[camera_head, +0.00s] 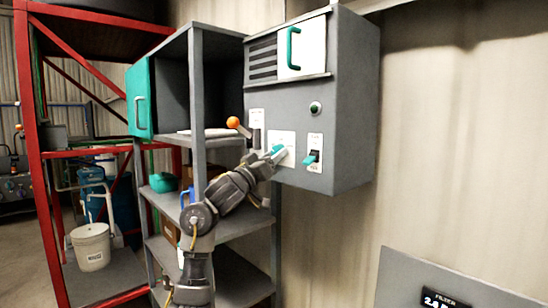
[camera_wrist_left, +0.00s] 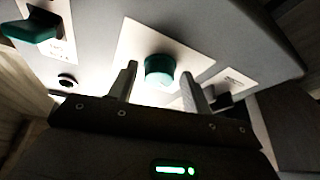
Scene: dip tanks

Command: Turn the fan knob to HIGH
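The fan control box (camera_head: 340,110) is a grey cabinet on the wall in the head view. Its teal round knob (camera_head: 278,151) sits on a white plate (camera_head: 282,138) low on the front face. My left gripper (camera_head: 268,162) is at the knob and partly covers it. In the left wrist view the knob (camera_wrist_left: 160,68) is between the two spread fingers of my left gripper (camera_wrist_left: 160,74), with a gap visible on each side. The knob's pointer and the plate's markings are not readable. My right gripper is not in view.
An orange-balled lever (camera_head: 234,122) is left of the knob. A teal switch (camera_head: 312,157) is right of it, under a dark green button (camera_head: 315,107). Grey shelves (camera_head: 240,222) stand below left, a red rack (camera_head: 40,150) farther left. A filter display (camera_head: 440,299) is lower right.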

